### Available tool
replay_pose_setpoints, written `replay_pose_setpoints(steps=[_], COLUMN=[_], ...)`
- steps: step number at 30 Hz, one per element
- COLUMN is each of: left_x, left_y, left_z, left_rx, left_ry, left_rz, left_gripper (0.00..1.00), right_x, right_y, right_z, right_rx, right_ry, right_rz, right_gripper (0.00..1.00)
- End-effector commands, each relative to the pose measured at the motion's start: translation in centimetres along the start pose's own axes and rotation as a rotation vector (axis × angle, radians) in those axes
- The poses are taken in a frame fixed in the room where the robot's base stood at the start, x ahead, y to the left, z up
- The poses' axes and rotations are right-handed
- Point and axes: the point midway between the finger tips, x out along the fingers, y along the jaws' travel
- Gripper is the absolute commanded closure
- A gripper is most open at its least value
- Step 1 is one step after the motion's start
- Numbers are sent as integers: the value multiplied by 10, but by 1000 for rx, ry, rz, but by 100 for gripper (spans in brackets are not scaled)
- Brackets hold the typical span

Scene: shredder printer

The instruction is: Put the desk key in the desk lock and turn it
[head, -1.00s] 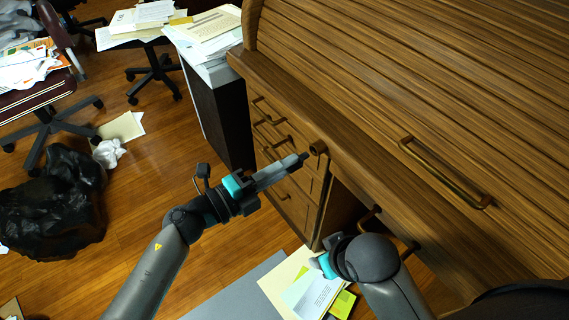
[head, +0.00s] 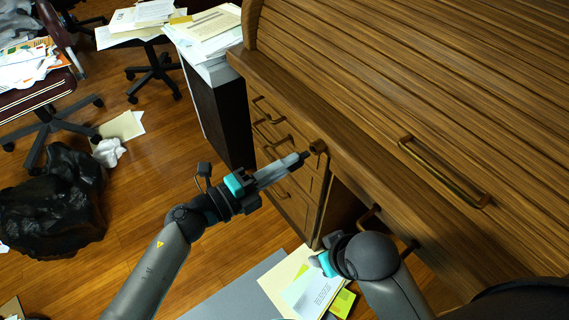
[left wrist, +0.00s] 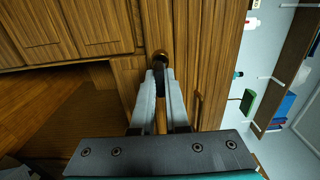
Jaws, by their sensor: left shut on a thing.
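The desk lock (head: 318,147) is a round brass fitting on the front of the wooden desk, near the corner above the drawers. It also shows in the left wrist view (left wrist: 160,55), just beyond my fingertips. My left gripper (head: 297,159) is shut on the desk key (head: 305,155), of which only a small dark part shows at the fingertips. The key's dark end points at the lock and appears to meet it. I cannot tell whether it is inside. My right gripper (head: 323,264) is low under the desk edge, mostly hidden by its own arm.
The wooden roll-top desk (head: 400,90) has a brass handle (head: 440,172) on its cover and drawers (head: 290,190) below the lock. Papers (head: 305,290) lie on the floor under my right arm. A black bag (head: 50,200) and office chairs stand at the left.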

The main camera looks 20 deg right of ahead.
Motion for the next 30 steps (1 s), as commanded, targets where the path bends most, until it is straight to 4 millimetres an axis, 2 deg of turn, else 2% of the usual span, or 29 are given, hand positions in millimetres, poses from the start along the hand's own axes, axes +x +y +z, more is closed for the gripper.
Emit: replay_pose_setpoints(steps=[30], left_x=[31], left_y=[-1], left_z=[0], left_rx=[1], left_ry=[0], left_rz=[-2], left_gripper=[100], right_x=[1], right_y=[0], right_z=[0], right_rx=[0], right_ry=[0], right_rz=[0], right_gripper=[50])
